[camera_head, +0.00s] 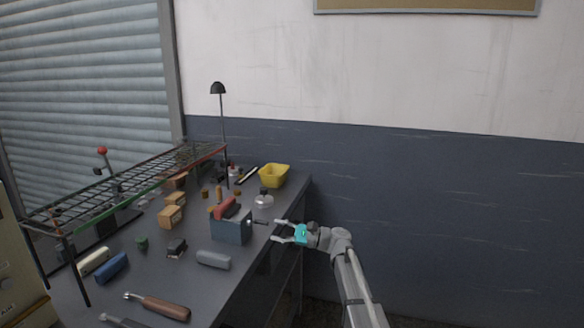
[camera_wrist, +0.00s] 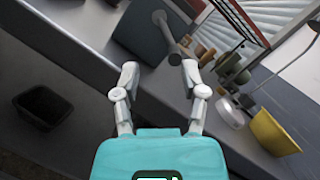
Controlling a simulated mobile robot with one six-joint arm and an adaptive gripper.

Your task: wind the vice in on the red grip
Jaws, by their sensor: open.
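The vice (camera_head: 231,229) is a blue-grey block near the right edge of the bench, with a red part (camera_head: 226,207) on top. A short grey bar (camera_head: 259,222) sticks out of its right side toward my gripper. My gripper (camera_head: 277,230) is open and empty just right of the bar, apart from it in the head view. I cannot make out a red grip on the bar.
A yellow bin (camera_head: 274,175), a clear glass vessel (camera_head: 263,200) and a lamp (camera_head: 219,90) stand behind the vice. A grey case (camera_head: 213,260) lies in front. A wire rack (camera_head: 130,185) spans the bench's left. A dark bin (camera_wrist: 42,107) is below, in the wrist view.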

